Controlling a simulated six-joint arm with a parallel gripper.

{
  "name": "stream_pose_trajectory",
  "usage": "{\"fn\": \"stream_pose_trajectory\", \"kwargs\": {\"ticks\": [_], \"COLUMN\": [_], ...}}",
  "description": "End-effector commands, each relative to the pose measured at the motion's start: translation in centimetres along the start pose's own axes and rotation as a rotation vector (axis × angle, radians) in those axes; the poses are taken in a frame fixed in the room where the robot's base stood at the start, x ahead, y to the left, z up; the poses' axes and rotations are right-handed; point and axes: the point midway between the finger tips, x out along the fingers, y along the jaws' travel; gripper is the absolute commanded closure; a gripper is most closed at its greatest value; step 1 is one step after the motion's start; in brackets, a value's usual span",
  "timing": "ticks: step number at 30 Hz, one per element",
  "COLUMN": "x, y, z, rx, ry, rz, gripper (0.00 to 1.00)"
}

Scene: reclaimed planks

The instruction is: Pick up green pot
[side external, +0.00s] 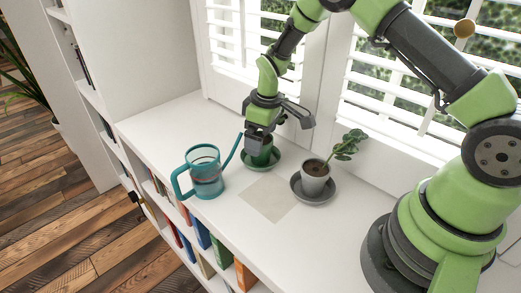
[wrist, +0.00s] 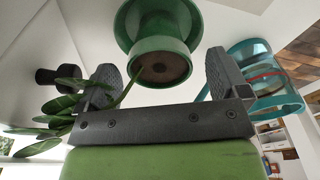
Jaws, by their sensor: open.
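The green pot (side external: 262,155) stands on a green saucer (side external: 247,163) on the white shelf top, partly hidden under my gripper (side external: 262,137). In the wrist view the green pot (wrist: 160,38) shows its rim and brown soil, with its saucer (wrist: 125,27) beyond. My gripper (wrist: 162,68) is open there, with one finger on each side of the pot's rim in the picture. A gap shows between the pot and each finger. I cannot tell how far down the fingers reach along the pot.
A teal watering can (side external: 203,172) stands close on the left, its spout towards my gripper. A grey pot (side external: 314,180) with a leafy plant sits on a dark saucer (side external: 299,192) at right. A flat beige square (side external: 268,198) lies in front. Window shutters (side external: 390,110) stand behind.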

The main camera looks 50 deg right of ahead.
Motion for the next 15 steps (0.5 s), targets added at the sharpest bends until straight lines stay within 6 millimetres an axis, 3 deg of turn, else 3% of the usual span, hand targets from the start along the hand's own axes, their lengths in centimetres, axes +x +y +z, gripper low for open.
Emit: {"fn": "stream_pose_trajectory", "kwargs": {"ticks": [6, 12, 15], "x": [0.08, 0.06, 0.02], "y": [0.01, 0.01, 0.02], "z": [-0.02, -0.01, -0.04], "rx": [0.0, 0.0, 0.0], "ry": [0.001, 0.001, 0.002], "rz": [0.001, 0.001, 0.001], "gripper": [0.07, 0.53, 0.69]}}
